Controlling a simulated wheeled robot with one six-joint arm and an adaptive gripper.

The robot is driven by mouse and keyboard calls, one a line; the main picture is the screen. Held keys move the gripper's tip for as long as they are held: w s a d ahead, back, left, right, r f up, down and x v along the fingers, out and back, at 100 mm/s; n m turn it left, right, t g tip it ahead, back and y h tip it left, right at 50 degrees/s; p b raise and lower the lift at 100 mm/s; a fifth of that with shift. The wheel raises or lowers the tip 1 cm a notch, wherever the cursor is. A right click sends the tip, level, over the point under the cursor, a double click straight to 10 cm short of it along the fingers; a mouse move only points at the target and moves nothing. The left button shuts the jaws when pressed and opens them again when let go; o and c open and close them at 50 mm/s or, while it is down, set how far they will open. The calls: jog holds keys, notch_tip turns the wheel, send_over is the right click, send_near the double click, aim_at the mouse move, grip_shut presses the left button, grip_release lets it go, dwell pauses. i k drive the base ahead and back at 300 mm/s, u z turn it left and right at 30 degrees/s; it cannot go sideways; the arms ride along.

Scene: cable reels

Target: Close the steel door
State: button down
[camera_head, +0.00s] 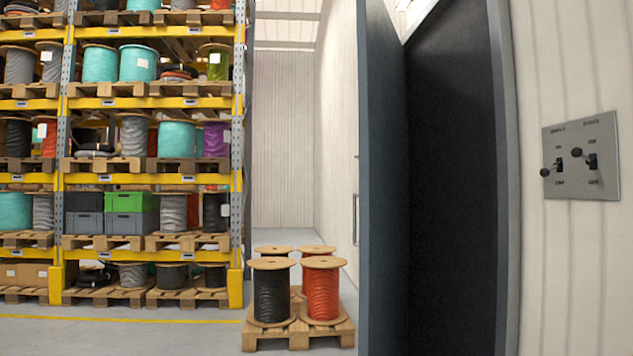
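The steel door (384,190) is a tall grey-blue panel right of the middle of the head view. It stands open, swung out from the wall and seen at a steep angle. A pull handle (356,219) shows at its left edge, on the face turned away from me. The dark doorway (452,190) is open to the right of the door, with a grey frame (507,180) along its right side. The bottom of the door is cut off by the picture. My gripper is not in view.
A lever switch plate (608,158) is on the white wall right of the doorway. A pallet (298,333) with several cable reels, black and orange, stands on the floor left of the door. Yellow racking (236,285) with reels fills the left. Floor before the rack is clear.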

aim_at(382, 194)
jog(key=u, duration=0.95)
jog(key=i, duration=2.05)
jog(key=z, duration=1.1)
jog(key=i, duration=0.55)
jog(key=z, duration=1.9)
jog(key=k, duration=0.8)
jog(key=u, duration=0.6)
jog(key=i, duration=0.55)
